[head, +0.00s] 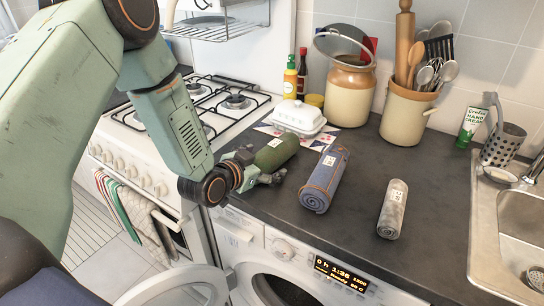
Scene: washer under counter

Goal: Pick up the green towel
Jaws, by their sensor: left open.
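The green towel (277,152) is a rolled bundle with a small white label, lying on the dark counter near the stove side. My left gripper (262,168) is open at the near left end of the green towel, low over the counter edge. One finger is by the towel's left side and the other in front of its near end. I cannot tell whether they touch it. My right gripper is not in view.
A blue rolled towel (326,180) and a grey rolled towel (393,209) lie to the right. A white butter dish (294,118) and bottles stand behind. The stove (135,160) is left, the sink (522,225) right. The washer door (175,290) below stands open.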

